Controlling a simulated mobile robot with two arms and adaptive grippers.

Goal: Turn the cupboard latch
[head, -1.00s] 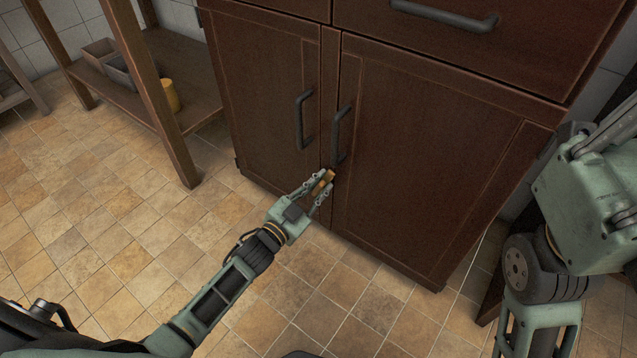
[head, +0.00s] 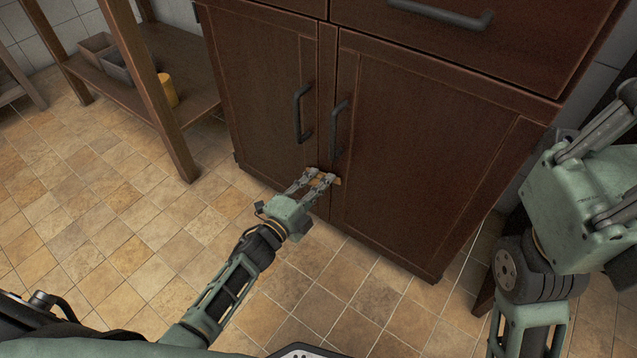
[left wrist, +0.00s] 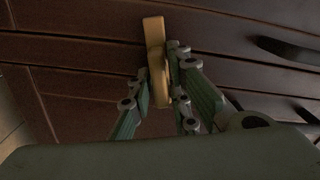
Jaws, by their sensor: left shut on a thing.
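The cupboard latch (head: 336,182) is a small tan bar low on the cupboard front, by the seam between the two doors and below their handles. It lies close to level across the seam. My left gripper (head: 319,178) is shut on the latch, and its fingers hide part of it. In the left wrist view the latch (left wrist: 156,60) stands between the fingers of the gripper (left wrist: 158,84), with its top end showing beyond them. My right arm shows at the right of the head view, but its gripper is out of view.
The dark brown cupboard has a left door (head: 262,90) and a right door (head: 420,150), both closed, with dark handles. A drawer (head: 480,50) is above. A wooden shelf unit (head: 190,85) with bins and a yellow cup (head: 168,91) stands left. The tiled floor in front is clear.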

